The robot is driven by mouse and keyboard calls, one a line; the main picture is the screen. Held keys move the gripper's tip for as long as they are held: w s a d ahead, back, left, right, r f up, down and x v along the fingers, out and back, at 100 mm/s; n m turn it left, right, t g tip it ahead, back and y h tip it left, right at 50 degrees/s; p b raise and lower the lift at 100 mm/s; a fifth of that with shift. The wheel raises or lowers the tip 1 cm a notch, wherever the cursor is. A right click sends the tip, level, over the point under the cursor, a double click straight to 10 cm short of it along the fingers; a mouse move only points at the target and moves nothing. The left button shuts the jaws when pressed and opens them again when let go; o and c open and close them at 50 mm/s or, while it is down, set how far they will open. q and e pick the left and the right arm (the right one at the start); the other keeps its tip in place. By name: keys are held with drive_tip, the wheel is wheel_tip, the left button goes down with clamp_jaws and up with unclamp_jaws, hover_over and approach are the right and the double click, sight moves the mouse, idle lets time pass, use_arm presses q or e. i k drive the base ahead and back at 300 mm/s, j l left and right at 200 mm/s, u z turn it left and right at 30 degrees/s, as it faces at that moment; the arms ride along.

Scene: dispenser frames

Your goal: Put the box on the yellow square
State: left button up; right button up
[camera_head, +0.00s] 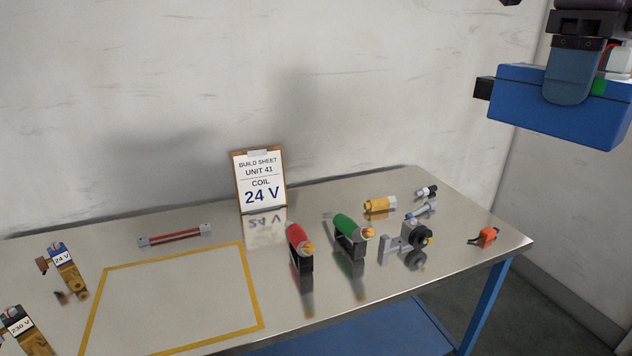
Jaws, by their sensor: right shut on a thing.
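The blue box (548,112) hangs in the air at the upper right, beyond and above the table's right end. It has a black piece on its left side and green and white parts at its top. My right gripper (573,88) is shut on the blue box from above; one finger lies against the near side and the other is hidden. The yellow square (253,285) is an outline on the table at the lower left, empty inside, with its front edge partly out of frame. My left gripper is not in view.
On the steel table (430,265) stand a red-topped part (299,240), a green-topped part (349,228) and small fittings to the right. A 24 V sign (259,180) stands behind. A red bar (175,236) and labelled 24 V (68,268) and 230 V (22,328) coils flank the square.

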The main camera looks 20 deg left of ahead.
sight(167, 305)
drive_tip(key=i+l+u, duration=0.15)
drive_tip(key=u, duration=0.3)
drive_tip(key=i+l+u, duration=0.1)
drive_tip(key=l+u, duration=0.15)
drive_tip(key=u, duration=0.2)
drive_tip(key=i+l+u, duration=0.1)
drive_tip(key=l+u, duration=0.2)
drive_tip(key=u, duration=0.15)
drive_tip(key=l+u, duration=0.25)
drive_tip(key=u, duration=0.2)
drive_tip(key=i+l+u, duration=0.1)
drive_tip(key=l+u, duration=0.15)
drive_tip(key=u, duration=0.25)
drive_tip(key=l+u, duration=0.2)
drive_tip(key=u, duration=0.25)
drive_tip(key=l+u, duration=1)
drive_tip(key=j, duration=0.1)
